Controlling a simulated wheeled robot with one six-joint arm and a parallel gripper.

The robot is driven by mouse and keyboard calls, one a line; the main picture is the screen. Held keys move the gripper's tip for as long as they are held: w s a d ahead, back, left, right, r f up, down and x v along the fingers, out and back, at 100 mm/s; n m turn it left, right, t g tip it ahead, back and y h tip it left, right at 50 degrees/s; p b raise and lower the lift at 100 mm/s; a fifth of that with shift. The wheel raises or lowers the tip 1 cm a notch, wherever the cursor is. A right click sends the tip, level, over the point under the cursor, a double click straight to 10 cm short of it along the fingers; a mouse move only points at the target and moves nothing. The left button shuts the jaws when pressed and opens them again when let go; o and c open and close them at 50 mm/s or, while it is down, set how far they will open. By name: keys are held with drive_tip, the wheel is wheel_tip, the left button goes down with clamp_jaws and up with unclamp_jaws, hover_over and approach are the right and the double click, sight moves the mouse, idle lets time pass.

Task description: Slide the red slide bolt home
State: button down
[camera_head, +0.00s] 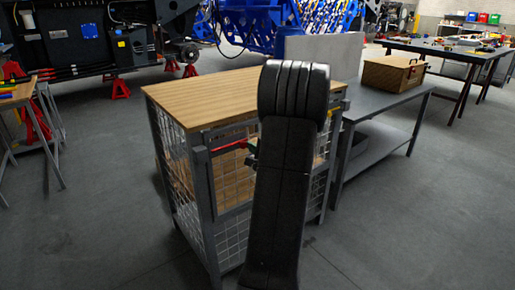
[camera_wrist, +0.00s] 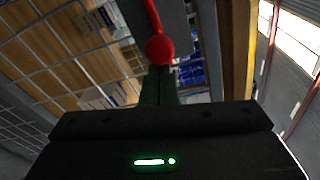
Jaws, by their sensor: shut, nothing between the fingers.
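The red slide bolt (camera_head: 229,146) lies along the upper front rail of a wire-mesh cage in the head view, and its right part is hidden behind my arm. In the wrist view its red round knob (camera_wrist: 159,49) and thin red rod show just beyond my fingertips. My gripper (camera_wrist: 160,80) has its dark fingers together, with nothing between them. The fingertips are at the near edge of the knob; I cannot tell whether they touch it. In the head view my arm hides most of the gripper.
The cage has a wooden top (camera_head: 205,95) and grey posts. A grey metal table (camera_head: 385,103) with a cardboard-coloured box (camera_head: 393,74) stands close on the right. A workbench stands at the left edge. The floor in front is clear.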

idle(0.3)
drive_tip(key=s+a+b, duration=0.1)
drive_tip(key=b, duration=0.1)
drive_tip(key=s+a+b, duration=0.1)
drive_tip(key=a+b, duration=0.1)
drive_tip(key=shift+s+a+f+b, duration=0.2)
drive_tip(key=shift+s+b, duration=0.05)
drive_tip(key=shift+b, duration=0.1)
drive_tip(key=shift+s+a+r+b, duration=0.2)
drive_tip(key=shift+s+a+b, duration=0.25)
drive_tip(key=shift+a, duration=0.1)
